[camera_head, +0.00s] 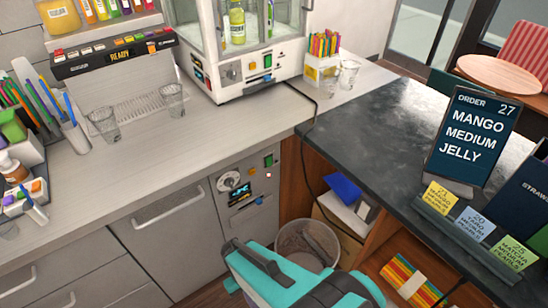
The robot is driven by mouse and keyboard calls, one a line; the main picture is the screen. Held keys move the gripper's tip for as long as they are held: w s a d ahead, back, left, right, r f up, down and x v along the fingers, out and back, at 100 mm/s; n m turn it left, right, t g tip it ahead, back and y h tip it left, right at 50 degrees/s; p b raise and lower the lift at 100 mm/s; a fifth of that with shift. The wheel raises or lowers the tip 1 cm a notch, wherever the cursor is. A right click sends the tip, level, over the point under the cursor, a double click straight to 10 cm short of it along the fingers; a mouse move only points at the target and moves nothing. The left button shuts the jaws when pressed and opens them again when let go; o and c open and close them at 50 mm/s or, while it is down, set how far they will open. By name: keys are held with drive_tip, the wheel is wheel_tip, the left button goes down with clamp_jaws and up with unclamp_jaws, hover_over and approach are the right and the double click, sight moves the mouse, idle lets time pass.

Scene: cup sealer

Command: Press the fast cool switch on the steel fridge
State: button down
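The steel fridge (165,222) is the grey metal unit under the left counter, with a handled door. Its control panel (246,192) is at its right end. The panel has a round dial (230,181), a small lit display (240,190), a green switch (268,160) and small parts below. The labels are too small to read, so I cannot tell which is the fast cool switch. My teal and black arm end (285,278) is at the bottom centre, lower in the picture than the panel. Its fingertips are not clearly shown.
A white glass-fronted cabinet (245,75) with its own dial and switches stands on the counter above. Clear cups (172,99) stand on the counter. A bin (308,243) is right of the panel. A dark counter (400,125) holds an order screen (473,138).

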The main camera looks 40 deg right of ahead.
drive_tip(key=r+p, duration=0.2)
drive_tip(key=r, duration=0.1)
drive_tip(key=shift+s+d+r+h+p, duration=0.1)
drive_tip(key=shift+d+r+h+p, duration=0.05)
drive_tip(key=shift+d+h+p, duration=0.2)
drive_tip(key=shift+d, duration=0.25)
